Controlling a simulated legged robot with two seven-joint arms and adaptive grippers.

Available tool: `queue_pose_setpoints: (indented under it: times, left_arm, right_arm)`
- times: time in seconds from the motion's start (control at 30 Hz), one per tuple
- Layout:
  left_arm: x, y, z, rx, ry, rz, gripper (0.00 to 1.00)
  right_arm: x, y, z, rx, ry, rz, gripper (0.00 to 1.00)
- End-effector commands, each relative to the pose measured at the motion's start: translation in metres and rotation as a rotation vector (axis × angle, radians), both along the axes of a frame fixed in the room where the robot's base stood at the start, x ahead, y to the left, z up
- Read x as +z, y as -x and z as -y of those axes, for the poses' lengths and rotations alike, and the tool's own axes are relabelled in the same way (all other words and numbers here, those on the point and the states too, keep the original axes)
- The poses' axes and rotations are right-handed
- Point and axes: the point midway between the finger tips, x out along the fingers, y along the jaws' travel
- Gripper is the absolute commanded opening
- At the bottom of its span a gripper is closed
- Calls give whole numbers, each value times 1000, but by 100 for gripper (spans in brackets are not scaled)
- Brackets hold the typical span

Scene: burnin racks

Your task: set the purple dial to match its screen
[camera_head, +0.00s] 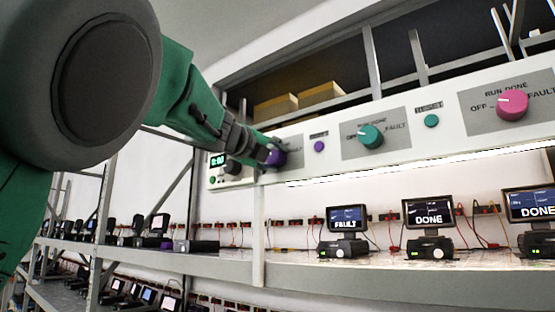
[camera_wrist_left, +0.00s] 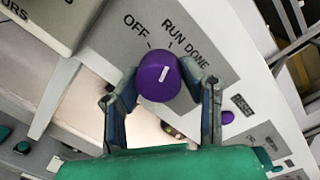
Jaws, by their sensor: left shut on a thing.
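The purple dial (camera_wrist_left: 158,88) sits on a grey label plate (camera_wrist_left: 185,18) on the white panel. My left gripper (camera_wrist_left: 160,78) has one finger on each side of it and is shut on it. The dial's white mark tilts up and right in the wrist view, roughly towards the RUN label; OFF is up-left, DONE further right. FAULT is not readable there. In the head view my left gripper (camera_head: 262,152) partly covers the purple dial (camera_head: 277,157). Screens below read FAULT (camera_head: 347,219), DONE (camera_head: 428,212) and DONE (camera_head: 530,205); I cannot tell which belongs to the purple dial. My right gripper is not in view.
A teal dial (camera_head: 370,136) and a pink dial (camera_head: 513,103) are further right on the panel. A small purple button (camera_head: 319,146) is just right of the gripper. A shelf (camera_head: 300,268) with several devices and cables runs below.

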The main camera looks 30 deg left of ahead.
Motion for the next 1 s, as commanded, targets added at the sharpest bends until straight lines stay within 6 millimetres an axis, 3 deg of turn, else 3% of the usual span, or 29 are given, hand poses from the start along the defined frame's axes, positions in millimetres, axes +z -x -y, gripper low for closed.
queue_pose_setpoints:
  times: [0.53,1.0]
  left_arm:
    - [0,2,-2,5,-64,7,7]
    - [-2,2,1,4,-443,37,7]
  right_arm:
    - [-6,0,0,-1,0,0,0]
    - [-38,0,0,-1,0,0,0]
